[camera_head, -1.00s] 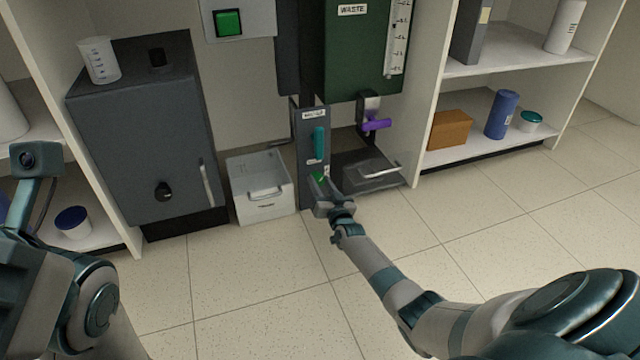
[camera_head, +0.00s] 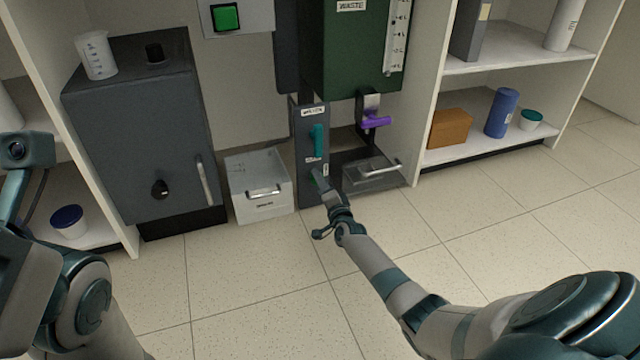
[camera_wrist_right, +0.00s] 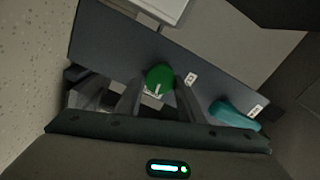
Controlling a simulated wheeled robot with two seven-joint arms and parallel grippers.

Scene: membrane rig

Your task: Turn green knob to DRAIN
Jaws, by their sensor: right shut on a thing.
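The green knob (camera_wrist_right: 160,77) is on the front of a narrow dark grey panel (camera_head: 311,142). In the right wrist view it sits between the fingertips of my right gripper (camera_wrist_right: 160,92), which is shut on it. A white mark shows on the knob's near edge, and small white labels lie beside it, too small to read. In the head view my right gripper (camera_head: 319,184) is at the lower part of the panel and hides most of the knob. My left arm shows at the left edge, but its fingers are out of view.
A teal handle (camera_head: 318,140) is above the knob on the same panel. A purple-handled valve (camera_head: 376,122) and a grey tray (camera_head: 358,181) are to the right, under the green waste tank (camera_head: 352,60). A white bin (camera_head: 262,208) is close on the left. The floor in front is clear.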

